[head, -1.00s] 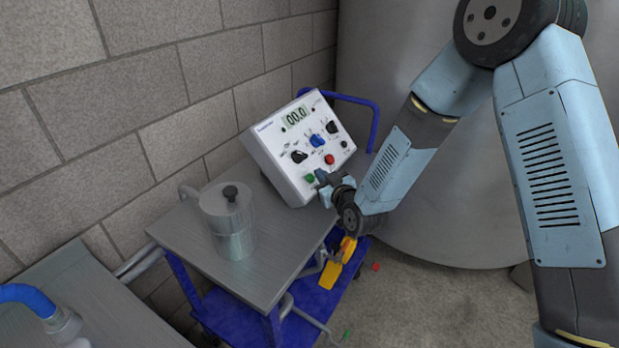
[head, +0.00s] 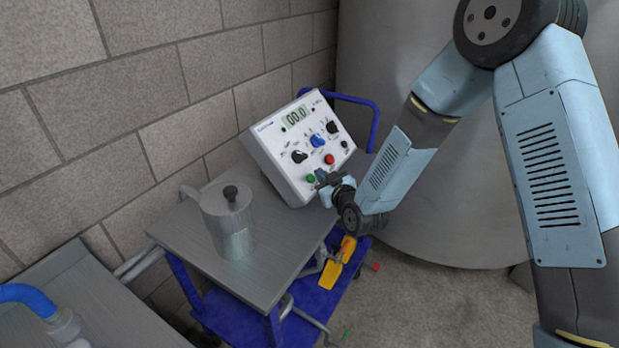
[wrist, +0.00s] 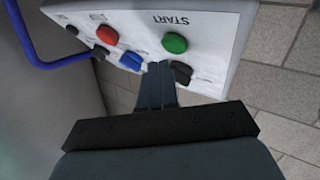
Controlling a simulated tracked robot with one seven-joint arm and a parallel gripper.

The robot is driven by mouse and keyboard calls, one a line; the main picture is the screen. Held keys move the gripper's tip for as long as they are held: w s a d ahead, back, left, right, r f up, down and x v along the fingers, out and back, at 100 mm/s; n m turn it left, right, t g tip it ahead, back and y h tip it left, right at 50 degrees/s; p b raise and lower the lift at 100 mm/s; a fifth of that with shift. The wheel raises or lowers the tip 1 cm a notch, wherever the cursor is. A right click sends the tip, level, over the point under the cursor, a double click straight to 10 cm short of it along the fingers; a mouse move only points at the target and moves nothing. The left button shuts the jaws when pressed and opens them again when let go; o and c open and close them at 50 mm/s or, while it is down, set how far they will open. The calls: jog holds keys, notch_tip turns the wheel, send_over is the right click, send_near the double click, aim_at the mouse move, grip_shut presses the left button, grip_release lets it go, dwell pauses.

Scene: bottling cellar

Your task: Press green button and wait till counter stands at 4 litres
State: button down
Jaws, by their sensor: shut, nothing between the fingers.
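The white control box (head: 275,160) stands tilted on the grey top of a blue cart. Its counter display (head: 296,116) reads 00.0. The green button (head: 311,178) is low on the panel, and in the wrist view the green button (wrist: 175,43) shows beside the word START. A red button (head: 329,159) sits up and right of it; it also shows in the wrist view (wrist: 107,34). My gripper (head: 322,178) is shut and empty, its tips close to the panel by the green button. In the wrist view the fingertips (wrist: 159,68) appear just short of the green button; contact cannot be told.
A metal lidded jug (head: 229,225) stands left of the box on the cart top (head: 285,255). A yellow tool (head: 336,267) lies on the blue lower shelf. A large grey tank (head: 430,220) curves behind. A block wall runs along the left.

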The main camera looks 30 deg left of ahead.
jog(key=shift+a+f, duration=0.1)
dwell(0.3)
jog(key=shift+a+f, duration=0.1)
jog(key=shift+a, duration=0.1)
jog(key=shift+a+f, duration=0.35)
jog(key=shift+a, duration=0.05)
dwell(1.1)
jog(key=shift+d, duration=0.1)
jog(key=shift+d+r, duration=0.6)
dwell(0.4)
jog(key=shift+s+d+r, duration=0.2)
jog(key=shift+d+r, duration=1.5)
jog(key=shift+d, duration=0.15)
